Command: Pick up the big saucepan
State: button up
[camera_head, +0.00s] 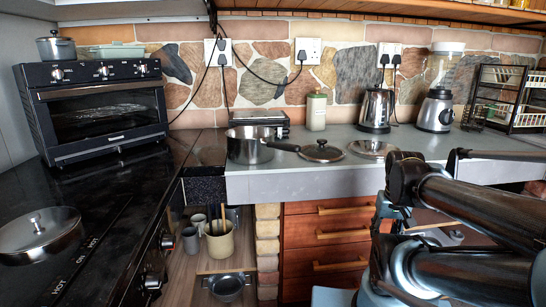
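A steel saucepan (250,146) stands upright on the grey counter, near the corner by the stove. Its dark handle points right, towards a glass-topped lid (321,152) lying on the counter. It has no lid on, and only part of its inside shows. No other open saucepan shows on the counter, so I cannot compare sizes there. My arm's dark metal links fill the lower right, in front of the counter and well apart from the saucepan. I cannot make out any gripper fingers among them.
A second lid (372,149) lies right of the first. A kettle (376,109) and a blender (437,104) stand behind. A toaster oven (100,106) and a lidded pan (40,232) are on the stove side. Below, an open shelf holds a beige pot (219,242) and a dark pan (227,288).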

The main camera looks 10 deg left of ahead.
aim_at(251, 144)
jog(key=u, duration=1)
jog(key=k, duration=1.8)
jog(key=z, duration=0.4)
jog(key=i, duration=1)
jog(key=u, duration=0.05)
